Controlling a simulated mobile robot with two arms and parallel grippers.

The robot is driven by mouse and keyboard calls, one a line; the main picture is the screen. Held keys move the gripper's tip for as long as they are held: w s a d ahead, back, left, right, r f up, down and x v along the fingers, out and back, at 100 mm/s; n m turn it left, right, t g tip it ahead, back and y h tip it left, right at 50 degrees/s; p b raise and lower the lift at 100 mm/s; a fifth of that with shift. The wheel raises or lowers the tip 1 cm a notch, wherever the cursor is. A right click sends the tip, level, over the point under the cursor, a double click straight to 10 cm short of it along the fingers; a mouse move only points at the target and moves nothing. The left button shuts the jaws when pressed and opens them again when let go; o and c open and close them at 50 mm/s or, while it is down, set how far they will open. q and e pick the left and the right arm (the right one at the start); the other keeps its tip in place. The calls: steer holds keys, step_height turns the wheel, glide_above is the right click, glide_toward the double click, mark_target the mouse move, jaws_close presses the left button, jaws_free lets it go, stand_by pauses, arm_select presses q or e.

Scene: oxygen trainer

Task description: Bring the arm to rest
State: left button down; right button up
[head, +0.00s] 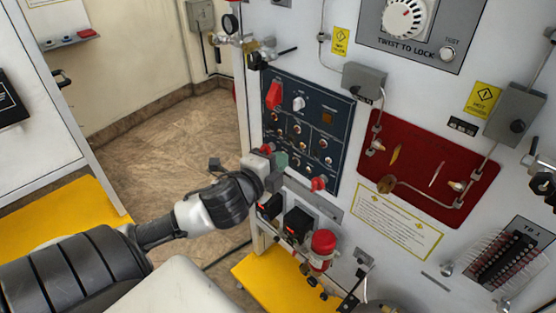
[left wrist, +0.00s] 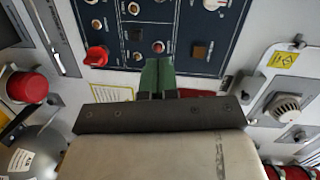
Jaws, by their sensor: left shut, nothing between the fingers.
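My left arm comes in from the lower left in the head view. Its gripper (head: 281,161) is in front of the lower left part of the dark blue control panel (head: 338,112). In the left wrist view the two green fingertips (left wrist: 157,74) are together with nothing between them. They point toward the blue panel; I cannot tell whether they touch it. The gripper hides part of the panel's lower left corner in the head view. My right gripper is in neither view.
The panel carries a red switch handle (head: 274,95) and a red knob (head: 319,183). Below are a red-capped valve (head: 322,242) and black boxes (head: 298,222). A red recessed plate (head: 425,165) with tubing is to the right. Open floor (head: 170,140) lies left of the cabinet.

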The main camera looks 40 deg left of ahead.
arm_select(q)
steer(key=s+a+f+n+g+y, duration=0.1)
steer(key=s+a+f+n+g, duration=0.15)
steer(key=f, duration=0.95)
steer(key=s+a+f+n+g, duration=0.1)
steer(key=a+f+n+g, duration=0.15)
steer(key=f, duration=0.85)
steer(key=s+a+f+n+g+y, duration=0.1)
steer(key=s+f+n+g, duration=0.15)
steer(key=f, duration=0.95)
steer(key=s+d+f+n+g+h, duration=0.1)
steer(key=s+d+f+n+g, duration=0.25)
steer(key=s+f, duration=0.9)
steer(key=s+d+f+n+g+h, duration=0.1)
steer(key=s+d+f+g, duration=0.1)
steer(key=s+d+f, duration=0.4)
steer(key=s+d+f+n+g+h, duration=0.1)
steer(key=s+d+f, duration=0.5)
steer(key=s, duration=0.7)
steer(key=shift+d+f+g, duration=0.35)
steer(key=shift+d+g, duration=0.1)
steer(key=shift+g, duration=0.45)
